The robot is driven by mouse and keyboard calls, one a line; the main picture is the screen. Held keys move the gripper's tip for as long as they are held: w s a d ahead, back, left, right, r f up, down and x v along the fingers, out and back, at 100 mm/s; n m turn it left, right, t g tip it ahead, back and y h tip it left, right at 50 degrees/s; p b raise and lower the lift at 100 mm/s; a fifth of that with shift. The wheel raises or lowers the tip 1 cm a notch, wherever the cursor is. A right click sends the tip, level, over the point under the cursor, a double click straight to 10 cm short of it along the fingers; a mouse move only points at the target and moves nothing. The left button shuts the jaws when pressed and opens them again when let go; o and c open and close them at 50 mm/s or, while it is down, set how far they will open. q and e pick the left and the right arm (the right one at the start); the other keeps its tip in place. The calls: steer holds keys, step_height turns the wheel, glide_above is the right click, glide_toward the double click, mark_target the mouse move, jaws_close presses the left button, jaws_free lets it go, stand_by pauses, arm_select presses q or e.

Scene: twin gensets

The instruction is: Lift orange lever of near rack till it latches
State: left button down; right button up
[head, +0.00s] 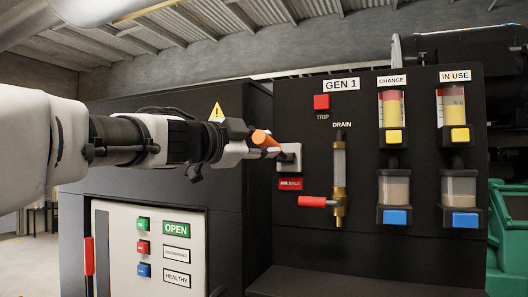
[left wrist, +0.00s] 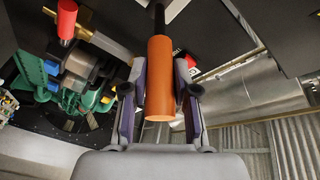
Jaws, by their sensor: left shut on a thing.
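The orange lever (head: 265,138) sticks out from a pale mount (head: 290,157) on the black GEN 1 panel, above a small red label. In the left wrist view the orange grip (left wrist: 161,80) lies between the two fingers, on a dark rod that runs up to the panel. My left gripper (head: 262,150) comes in from the left and is shut on the lever; it also shows in the left wrist view (left wrist: 160,95). The gripper hides part of the lever in the head view. Whether the lever is latched cannot be told. My right gripper is not in view.
Right of the lever are a red TRIP button (head: 321,102), a drain tube with a red handle (head: 312,201), and two filter columns. Below my arm a white cabinet door (head: 150,250) carries several buttons. Open floor shows at far left.

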arm_select(q)
steer(key=shift+w+d+r+n+g+y, duration=0.15)
steer(key=shift+w+r+g+y, duration=0.1)
steer(key=shift+r+g, duration=0.3)
steer(key=shift+w+d+r+n+g+y, duration=0.15)
steer(key=shift+w+r+g+y, duration=0.15)
steer(key=shift+r, duration=0.35)
steer(key=shift+w+r+n+g+y, duration=0.15)
steer(key=shift+r+n+g+y, duration=0.15)
steer(key=shift+g+y, duration=0.15)
steer(key=c, duration=0.9)
jaws_free()
steer(key=shift+w+d+f, duration=0.1)
steer(key=shift+w+d, duration=0.25)
steer(key=shift+w, duration=0.05)
steer(key=shift+s, duration=0.1)
steer(key=shift+a, duration=0.15)
